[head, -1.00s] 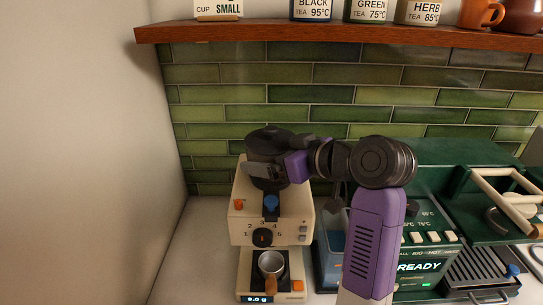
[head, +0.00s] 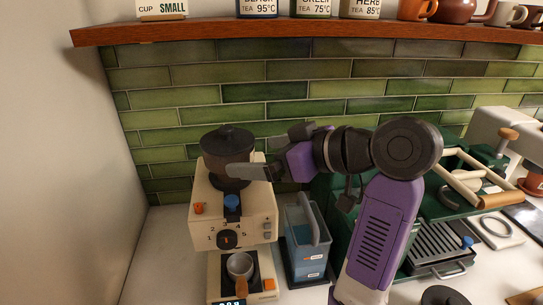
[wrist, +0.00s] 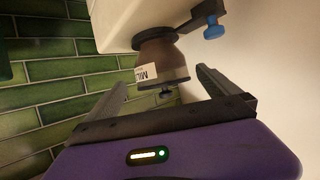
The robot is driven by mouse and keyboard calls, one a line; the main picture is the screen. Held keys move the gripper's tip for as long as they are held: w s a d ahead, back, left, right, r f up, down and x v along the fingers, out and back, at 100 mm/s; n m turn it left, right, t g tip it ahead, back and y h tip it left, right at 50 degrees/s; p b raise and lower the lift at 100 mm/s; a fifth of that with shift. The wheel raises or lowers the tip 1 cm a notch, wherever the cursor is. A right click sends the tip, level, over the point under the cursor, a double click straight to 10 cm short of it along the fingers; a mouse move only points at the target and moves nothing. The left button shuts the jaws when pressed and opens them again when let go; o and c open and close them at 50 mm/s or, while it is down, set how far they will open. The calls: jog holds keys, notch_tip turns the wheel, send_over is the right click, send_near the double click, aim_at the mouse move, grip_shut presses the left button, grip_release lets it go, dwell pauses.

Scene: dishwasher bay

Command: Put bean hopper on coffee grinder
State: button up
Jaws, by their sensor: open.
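The bean hopper (head: 226,150), dark brown with a lidded top, sits upright on top of the cream coffee grinder (head: 232,212). In the wrist view, the hopper (wrist: 160,61) appears upside down with its narrow end against the grinder body (wrist: 133,16), and a pale label shows on its side. My gripper (head: 250,158) is open just right of the hopper, with one finger crossing in front of its lower right side. The wrist view shows the open jaws (wrist: 158,85) with the hopper's lid end beyond the gap between them. Contact with the fingers cannot be told.
A blue-grey container (head: 307,240) stands right of the grinder. The green coffee machine (head: 440,195) is behind and right of my arm. A small cup (head: 240,266) rests at the grinder's base. A wooden shelf (head: 300,32) with tins and mugs runs above.

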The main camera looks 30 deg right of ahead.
jog(key=shift+v, duration=1.35)
